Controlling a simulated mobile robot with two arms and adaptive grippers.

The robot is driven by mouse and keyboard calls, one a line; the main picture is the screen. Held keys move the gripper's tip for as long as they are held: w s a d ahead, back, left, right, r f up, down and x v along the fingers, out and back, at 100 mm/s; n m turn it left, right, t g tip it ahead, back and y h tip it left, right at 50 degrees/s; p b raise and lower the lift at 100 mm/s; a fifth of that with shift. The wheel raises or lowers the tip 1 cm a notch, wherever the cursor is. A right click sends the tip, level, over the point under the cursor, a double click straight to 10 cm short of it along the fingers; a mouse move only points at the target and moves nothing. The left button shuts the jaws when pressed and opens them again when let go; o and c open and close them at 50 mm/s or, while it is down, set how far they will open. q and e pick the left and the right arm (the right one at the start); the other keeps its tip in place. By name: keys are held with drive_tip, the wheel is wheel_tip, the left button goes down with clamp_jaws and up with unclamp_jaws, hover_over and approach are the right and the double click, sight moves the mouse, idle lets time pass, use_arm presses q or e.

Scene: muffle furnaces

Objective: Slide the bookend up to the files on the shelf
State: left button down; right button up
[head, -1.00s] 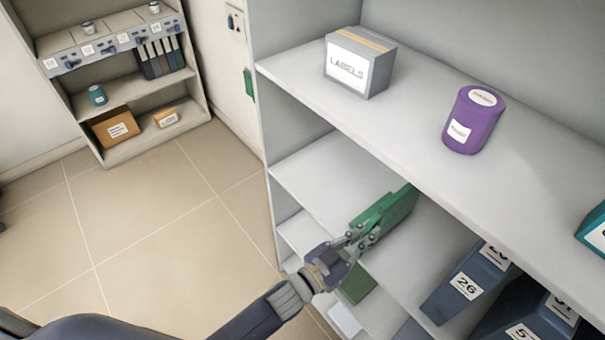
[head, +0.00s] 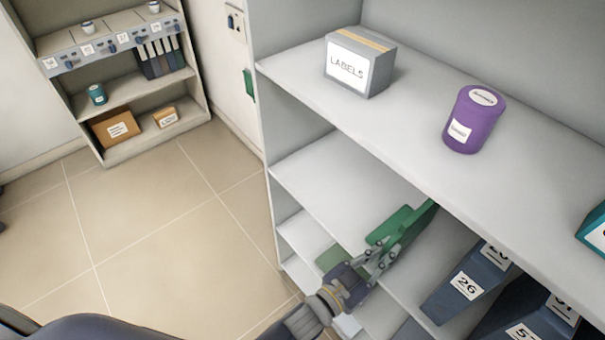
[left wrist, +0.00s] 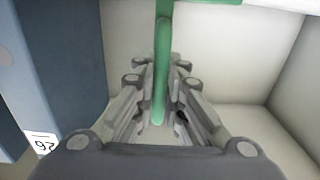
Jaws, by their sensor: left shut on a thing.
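The green bookend (head: 402,228) stands on the middle shelf (head: 318,190) in the head view. My left gripper (head: 384,256) is shut on its near edge. In the left wrist view the bookend (left wrist: 162,60) is a thin upright green plate between the fingers (left wrist: 160,108). The blue-grey files (head: 466,284), one labelled 26, stand on the same shelf to the right, with a gap between them and the bookend in the head view. In the left wrist view a file (left wrist: 62,60) is on the left, apart from the bookend. My right gripper is not in view.
The shelf above holds a grey labels box (head: 360,64) and a purple jar (head: 474,118), and its edge hides part of the middle shelf. A green item (head: 330,258) lies lower down. The middle shelf is bare left of the bookend.

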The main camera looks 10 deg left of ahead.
use_arm(q)
drive_tip(key=shift+s+d+f, duration=0.1)
drive_tip(key=shift+s+d, duration=0.9)
drive_tip(key=shift+d, duration=0.25)
drive_tip(key=shift+s+d, duration=0.95)
drive_tip(key=shift+d, duration=0.25)
